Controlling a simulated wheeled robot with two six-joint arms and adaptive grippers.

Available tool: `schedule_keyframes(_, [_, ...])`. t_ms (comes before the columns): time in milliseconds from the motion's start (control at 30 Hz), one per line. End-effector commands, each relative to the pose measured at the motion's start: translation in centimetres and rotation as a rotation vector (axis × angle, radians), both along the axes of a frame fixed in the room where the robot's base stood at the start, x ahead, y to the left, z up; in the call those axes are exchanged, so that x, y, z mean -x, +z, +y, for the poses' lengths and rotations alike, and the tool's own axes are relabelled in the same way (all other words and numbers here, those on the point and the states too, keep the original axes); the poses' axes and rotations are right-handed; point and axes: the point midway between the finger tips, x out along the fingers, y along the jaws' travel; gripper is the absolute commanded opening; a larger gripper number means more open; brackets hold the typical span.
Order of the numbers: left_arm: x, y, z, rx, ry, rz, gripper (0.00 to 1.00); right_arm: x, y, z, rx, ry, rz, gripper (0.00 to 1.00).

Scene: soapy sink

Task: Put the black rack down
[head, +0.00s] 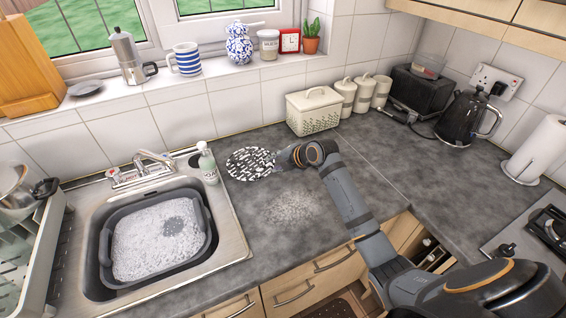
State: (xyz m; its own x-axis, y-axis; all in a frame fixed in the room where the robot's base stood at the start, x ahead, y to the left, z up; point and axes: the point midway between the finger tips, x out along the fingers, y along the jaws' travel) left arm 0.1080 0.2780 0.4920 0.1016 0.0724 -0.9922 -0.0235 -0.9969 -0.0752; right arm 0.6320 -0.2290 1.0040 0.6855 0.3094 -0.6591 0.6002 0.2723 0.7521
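A round, flat black-and-white patterned piece (248,164) is on or just above the grey worktop, right of the soap bottle. It is the only thing here that could be the black rack; I cannot make out separate bars. My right gripper (279,160) is at its right edge, with the arm reaching in from the lower right. The fingertips are small and overlap the edge, so I cannot tell whether they grip it or whether it touches the worktop. My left gripper is not in view.
A sink (228,232) holds a grey basin (106,246) of foamy water. A soap bottle (208,164) stands close left of the patterned piece. A foamy patch (292,208) lies on the worktop (375,172). A cream bread bin (313,111) stands behind.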

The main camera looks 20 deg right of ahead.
Motion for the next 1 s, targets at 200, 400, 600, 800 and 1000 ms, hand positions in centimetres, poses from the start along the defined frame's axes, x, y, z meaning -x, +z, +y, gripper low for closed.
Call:
schedule_keyframes(200, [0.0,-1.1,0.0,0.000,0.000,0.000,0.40,3.5,3.1,-1.7,0.007,0.002,-0.001,0.29])
schedule_keyframes(400, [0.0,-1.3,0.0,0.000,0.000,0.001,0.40,4.9,4.6,-2.2,0.002,0.001,0.000,0.29])
schedule_keyframes(600, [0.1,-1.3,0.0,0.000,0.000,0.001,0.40,5.1,4.8,-2.2,-0.001,0.002,0.001,0.29])
schedule_keyframes(800, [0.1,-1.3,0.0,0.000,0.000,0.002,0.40,5.0,4.8,-2.2,-0.001,0.002,0.001,0.29])
schedule_keyframes(1000, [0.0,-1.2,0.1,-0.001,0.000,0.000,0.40,5.0,4.8,-2.2,-0.001,0.002,0.001,0.29])
